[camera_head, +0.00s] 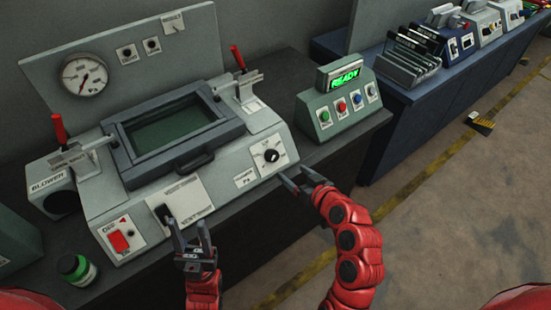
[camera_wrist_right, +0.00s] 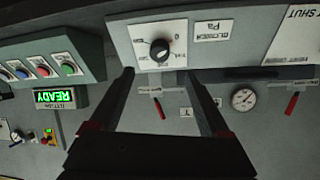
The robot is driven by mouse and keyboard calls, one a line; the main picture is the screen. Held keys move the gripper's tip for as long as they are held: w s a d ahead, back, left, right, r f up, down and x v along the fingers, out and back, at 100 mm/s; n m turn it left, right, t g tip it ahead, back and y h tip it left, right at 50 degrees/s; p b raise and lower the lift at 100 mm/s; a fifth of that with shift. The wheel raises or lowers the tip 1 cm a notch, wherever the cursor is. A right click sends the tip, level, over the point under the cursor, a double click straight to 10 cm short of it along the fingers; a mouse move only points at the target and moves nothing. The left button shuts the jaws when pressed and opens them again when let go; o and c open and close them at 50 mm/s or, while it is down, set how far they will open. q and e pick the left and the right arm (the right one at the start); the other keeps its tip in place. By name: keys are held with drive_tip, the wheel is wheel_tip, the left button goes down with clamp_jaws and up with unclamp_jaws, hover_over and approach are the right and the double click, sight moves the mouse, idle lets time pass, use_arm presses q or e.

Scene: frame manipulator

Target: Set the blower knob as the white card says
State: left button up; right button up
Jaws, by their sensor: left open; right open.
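The blower knob (camera_head: 271,155) is black on a white dial plate at the right of the grey machine's sloped front. In the right wrist view the knob (camera_wrist_right: 160,50) appears upside down, just beyond my fingertips; its exact setting is too small to read. My right gripper (camera_head: 299,180) is open and empty, in front of and slightly right of the knob, apart from it. My left gripper (camera_head: 186,230) is open and empty in front of the vent plate (camera_head: 184,200), partly covering it. I cannot tell which white label is the card; no setting is legible.
A hinged lid with a window (camera_head: 170,130) and red-handled clamps (camera_head: 238,58) top the machine. A red switch (camera_head: 119,241) is front left, with a green jar (camera_head: 76,270) nearby. A green box reading READY (camera_head: 345,77) with several buttons stands right. A gauge (camera_head: 85,76) is behind.

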sight(274, 157)
drive_tip(key=p+x, duration=0.3)
drive_tip(key=x, duration=0.7)
drive_tip(key=shift+r, duration=0.2)
drive_tip(key=shift+p+x, duration=0.3)
drive_tip(key=shift+x, duration=0.5)
drive_tip(key=shift+f, duration=0.15)
clamp_jaws()
